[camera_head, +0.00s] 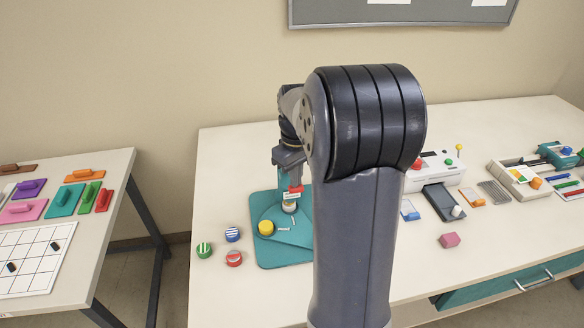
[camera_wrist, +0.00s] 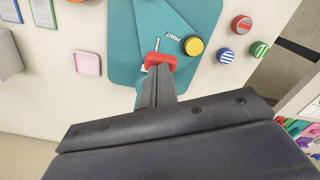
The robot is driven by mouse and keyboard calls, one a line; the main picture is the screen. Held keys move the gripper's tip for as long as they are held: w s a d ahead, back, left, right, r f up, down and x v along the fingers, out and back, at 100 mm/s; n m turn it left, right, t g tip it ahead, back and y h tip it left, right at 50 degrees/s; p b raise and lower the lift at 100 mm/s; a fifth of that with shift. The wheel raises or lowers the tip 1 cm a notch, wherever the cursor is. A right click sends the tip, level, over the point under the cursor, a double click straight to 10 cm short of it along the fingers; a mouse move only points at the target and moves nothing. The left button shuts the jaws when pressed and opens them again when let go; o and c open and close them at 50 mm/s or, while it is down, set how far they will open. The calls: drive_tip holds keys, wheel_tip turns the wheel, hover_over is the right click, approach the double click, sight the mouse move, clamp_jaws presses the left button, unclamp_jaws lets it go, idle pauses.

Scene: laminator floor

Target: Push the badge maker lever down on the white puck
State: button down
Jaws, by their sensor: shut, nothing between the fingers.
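The badge maker has a teal base (camera_head: 268,259), also in the wrist view (camera_wrist: 122,38), with a yellow button (camera_head: 266,228) marked PRINT beside it. Its red lever handle (camera_head: 296,189) stands over the base; it also shows in the wrist view (camera_wrist: 161,60). Below the handle is a small pale round piece (camera_head: 289,206), possibly the white puck, partly covered; the wrist view does not show it clearly. My gripper (camera_wrist: 157,75) is shut and empty, pointing down with its fingertips at the red handle. I cannot tell whether they touch.
Striped pucks in green (camera_head: 203,250), blue (camera_head: 232,234) and red (camera_head: 234,258) lie left of the base. A side table (camera_head: 115,190) with coloured tools is at left. My arm hides the table's middle.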

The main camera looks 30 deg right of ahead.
drive_tip(key=shift+r+p, duration=2.1)
drive_tip(key=shift+r, duration=0.65)
drive_tip(key=shift+s+a+r, duration=0.1)
drive_tip(key=shift+r, duration=0.05)
